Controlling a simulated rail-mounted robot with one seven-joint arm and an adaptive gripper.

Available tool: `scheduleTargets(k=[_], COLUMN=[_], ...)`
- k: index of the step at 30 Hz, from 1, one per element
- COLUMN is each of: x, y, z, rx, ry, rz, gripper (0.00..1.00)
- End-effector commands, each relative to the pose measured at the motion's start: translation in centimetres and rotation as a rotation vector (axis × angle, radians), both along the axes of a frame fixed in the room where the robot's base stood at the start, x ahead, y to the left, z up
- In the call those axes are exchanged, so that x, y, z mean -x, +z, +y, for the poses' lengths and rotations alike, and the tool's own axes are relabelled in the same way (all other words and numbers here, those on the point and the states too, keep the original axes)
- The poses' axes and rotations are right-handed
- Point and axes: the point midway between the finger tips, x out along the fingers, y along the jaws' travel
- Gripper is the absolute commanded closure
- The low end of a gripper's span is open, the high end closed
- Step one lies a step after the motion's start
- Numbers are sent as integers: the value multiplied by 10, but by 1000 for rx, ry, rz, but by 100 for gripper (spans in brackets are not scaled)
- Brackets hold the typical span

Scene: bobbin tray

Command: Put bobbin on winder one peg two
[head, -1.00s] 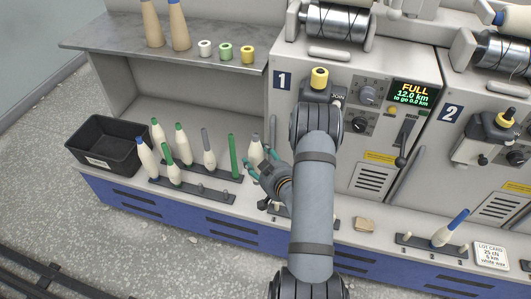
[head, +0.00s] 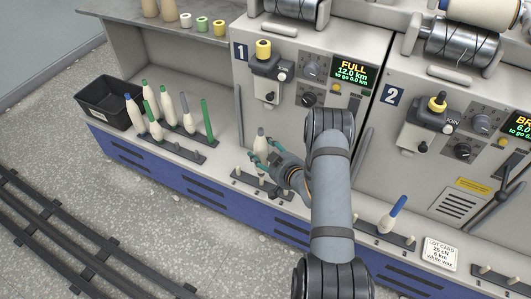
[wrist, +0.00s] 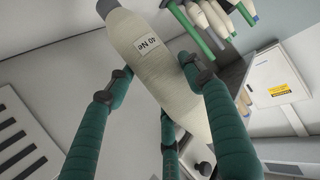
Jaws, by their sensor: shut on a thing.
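My gripper (head: 268,162) is shut on a cream bobbin (head: 261,145) with a grey tip, near the front of winder one. The bobbin looks roughly upright in the head view. In the wrist view the green fingers close around the bobbin (wrist: 155,65), and its label reads "40 Ne". Winder one's peg rail (head: 246,179) lies on the ledge just below the gripper, and pegs show on it. The gripper hides part of the rail. I cannot tell whether the bobbin's base touches the rail or a peg.
Racks with several bobbins and a green tube (head: 207,119) stand left, beside a black bin (head: 122,117). Winder one's display (head: 354,72) reads "FULL".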

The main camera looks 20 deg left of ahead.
Motion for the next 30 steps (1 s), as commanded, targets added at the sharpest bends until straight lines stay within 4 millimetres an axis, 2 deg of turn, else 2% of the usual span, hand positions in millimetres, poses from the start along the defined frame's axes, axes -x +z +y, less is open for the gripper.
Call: scheduleTargets(k=[9,15,30], x=[0,0,0], y=[-35,-50,-52], z=[0,0,0], rx=[0,0,0], ry=[0,0,0], rz=[0,0,0], gripper=[77,77,77])
